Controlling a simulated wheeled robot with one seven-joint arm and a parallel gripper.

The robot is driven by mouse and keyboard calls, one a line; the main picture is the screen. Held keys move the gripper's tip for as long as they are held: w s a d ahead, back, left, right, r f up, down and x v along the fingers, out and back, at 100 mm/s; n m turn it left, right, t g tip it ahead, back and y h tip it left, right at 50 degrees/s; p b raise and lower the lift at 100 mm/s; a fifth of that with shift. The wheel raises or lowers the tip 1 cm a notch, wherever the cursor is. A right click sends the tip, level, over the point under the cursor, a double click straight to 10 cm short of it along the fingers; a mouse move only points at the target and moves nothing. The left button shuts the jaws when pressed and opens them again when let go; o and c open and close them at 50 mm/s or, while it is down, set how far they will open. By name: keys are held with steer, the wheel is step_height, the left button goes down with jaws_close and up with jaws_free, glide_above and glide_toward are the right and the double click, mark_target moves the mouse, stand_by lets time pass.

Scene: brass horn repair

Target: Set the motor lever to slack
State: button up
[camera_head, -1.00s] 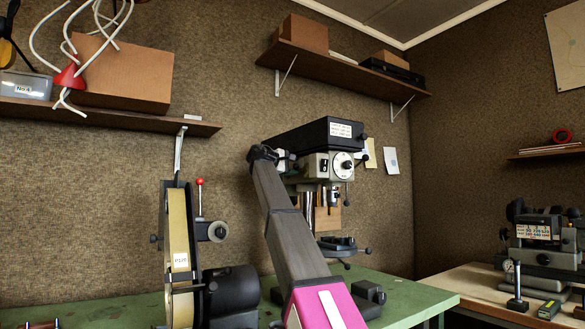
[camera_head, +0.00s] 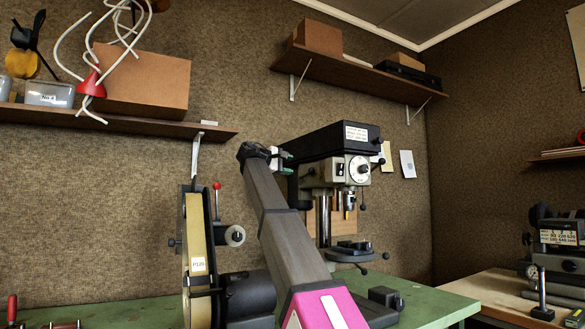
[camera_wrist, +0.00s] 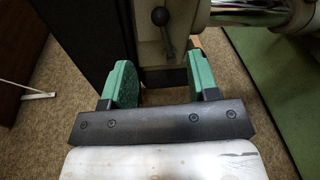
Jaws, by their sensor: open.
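The drill press (camera_head: 343,137) stands on the green bench, with a black belt cover on top and a grey head with a round dial. In the wrist view a dark lever with a ball knob (camera_wrist: 161,17) sticks out of its pale housing, ahead of my gripper and roughly in line with the gap. I take it for the motor lever; its setting marks cannot be read. My gripper (camera_wrist: 160,72) has its two green fingers apart, with nothing between them. In the head view my gripper (camera_head: 281,160) is at the left side of the drill press head.
A belt grinder (camera_head: 199,262) with a red-knobbed lever (camera_head: 217,187) stands on the green bench (camera_head: 449,300) left of my arm. Shelves hang above on the wall. In the wrist view a shiny column (camera_wrist: 250,14) runs close on the right.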

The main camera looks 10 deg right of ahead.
mark_target(306, 175)
steer(key=c, duration=0.6)
steer(key=shift+s+f+n, duration=0.1)
steer(key=shift+f+n, duration=0.15)
steer(key=shift+n, duration=0.05)
jaws_close()
steer(key=s+a+f+n+t+h, duration=0.15)
steer(key=f+n, duration=0.35)
steer(key=n, duration=0.5)
steer(key=s+f+n+t+h, duration=0.1)
steer(key=s+f+n+h, duration=0.3)
steer(key=n, duration=0.6)
steer(key=shift+y, duration=0.75)
steer(key=shift+w+d+r, duration=0.9)
steer(key=shift+w+d, duration=0.7)
steer(key=shift+d, duration=0.05)
steer(key=shift+w+d+r, duration=0.85)
steer(key=shift+w+d, duration=0.7)
steer(key=shift+d, duration=0.05)
steer(key=shift+w+d+r, duration=0.9)
steer(key=shift+w+d, duration=0.7)
steer(key=shift+d, duration=0.05)
